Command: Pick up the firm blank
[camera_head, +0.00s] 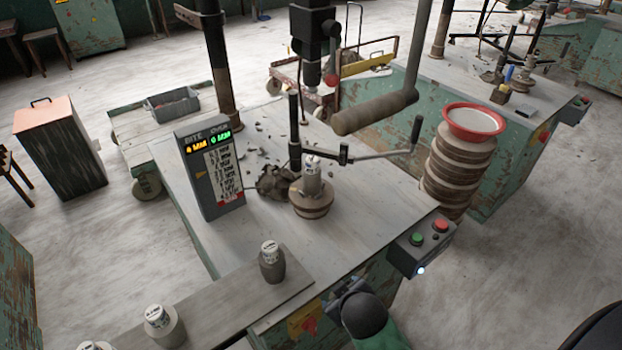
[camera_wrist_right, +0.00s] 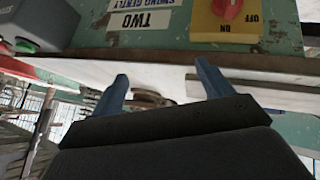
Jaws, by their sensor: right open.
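Several grey clay blanks with white labelled tops are in the head view. One blank (camera_head: 311,180) stands upright on a round wooden block (camera_head: 311,204) under the lever tool. Another blank (camera_head: 271,264) stands on the plank (camera_head: 222,311), with a third blank (camera_head: 164,326) and one more at the lower left edge. The labels are too small to read, so I cannot tell which is the firm one. My right gripper (camera_head: 345,290) is at the bench's front edge, apart from the blanks. Its blue fingers (camera_wrist_right: 162,72) are open and empty. My left gripper is not visible.
A display box (camera_head: 210,168) stands left of the block, with dark clay scraps (camera_head: 276,183) between. A lever with a thick roller handle (camera_head: 375,112) overhangs the bench. A button box (camera_head: 422,244) sits on the right edge. Stacked discs (camera_head: 456,170) carry a red-rimmed bowl (camera_head: 474,121).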

